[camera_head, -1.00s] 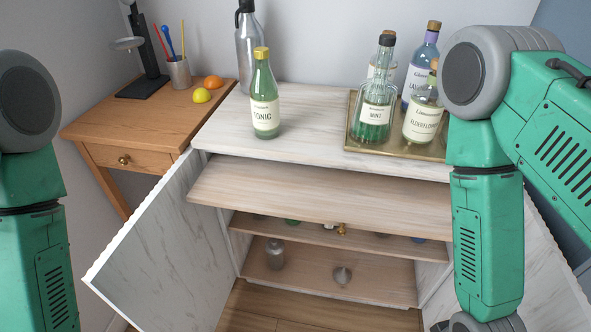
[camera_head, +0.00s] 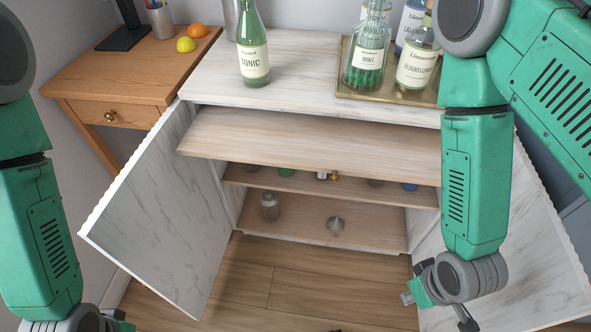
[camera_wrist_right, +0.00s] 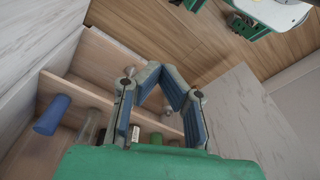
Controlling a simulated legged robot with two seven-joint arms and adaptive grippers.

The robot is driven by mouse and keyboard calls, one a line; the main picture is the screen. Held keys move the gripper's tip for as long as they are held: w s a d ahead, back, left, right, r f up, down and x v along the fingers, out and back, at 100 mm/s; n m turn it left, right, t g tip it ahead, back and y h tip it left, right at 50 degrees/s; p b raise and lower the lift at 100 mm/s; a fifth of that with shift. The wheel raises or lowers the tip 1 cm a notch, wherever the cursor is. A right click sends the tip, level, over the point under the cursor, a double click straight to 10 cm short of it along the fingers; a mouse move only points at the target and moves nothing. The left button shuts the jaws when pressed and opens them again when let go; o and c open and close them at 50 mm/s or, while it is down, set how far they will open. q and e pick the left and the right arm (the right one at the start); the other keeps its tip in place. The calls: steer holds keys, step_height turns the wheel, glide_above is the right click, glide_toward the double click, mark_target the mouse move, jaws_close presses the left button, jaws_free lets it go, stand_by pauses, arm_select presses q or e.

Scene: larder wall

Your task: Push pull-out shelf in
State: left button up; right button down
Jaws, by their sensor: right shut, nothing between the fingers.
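The pull-out shelf (camera_head: 310,137) is a pale wooden board in the head view. It sticks out below the white top of the larder cabinet (camera_head: 285,62), its front edge forward of the top. My right gripper (camera_wrist_right: 165,75) is shut and empty in the right wrist view, its fingertips together. In the head view my right wrist hangs low at the right, in front of the open right door and apart from the shelf. Only an edge of my left gripper shows at the bottom left, and its fingers are hidden.
The left door (camera_head: 165,215) and right door (camera_head: 520,235) stand open. Lower shelves (camera_head: 365,228) hold small bottles and jars. A green tonic bottle (camera_head: 252,62) and a brass tray (camera_head: 365,92) of bottles stand on top. A wooden side table (camera_head: 130,68) is at left. Floor (camera_head: 290,290) in front is clear.

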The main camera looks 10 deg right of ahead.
steer(key=w+a+f+n+t+y+b, duration=0.2)
steer(key=w+a+f+n+t+b, duration=0.1)
steer(key=w+a+n+b, duration=0.15)
steer(key=n+t+y+b, duration=0.6)
steer(key=n+t+b, duration=0.7)
steer(key=n, duration=0.4)
glide_toward(283, 166)
steer(key=w+a+g, duration=0.1)
steer(key=w+a, duration=0.2)
steer(key=a, duration=0.1)
steer(key=shift+w+d+r+b, duration=0.25)
steer(key=shift+w+b, duration=0.1)
steer(key=shift+w, duration=0.15)
steer(key=shift+w+d+r+b, duration=0.1)
steer(key=shift+w+r+b, duration=0.15)
steer(key=shift+w, duration=0.25)
steer(key=shift+w+d, duration=0.2)
steer(key=shift+w, duration=0.45)
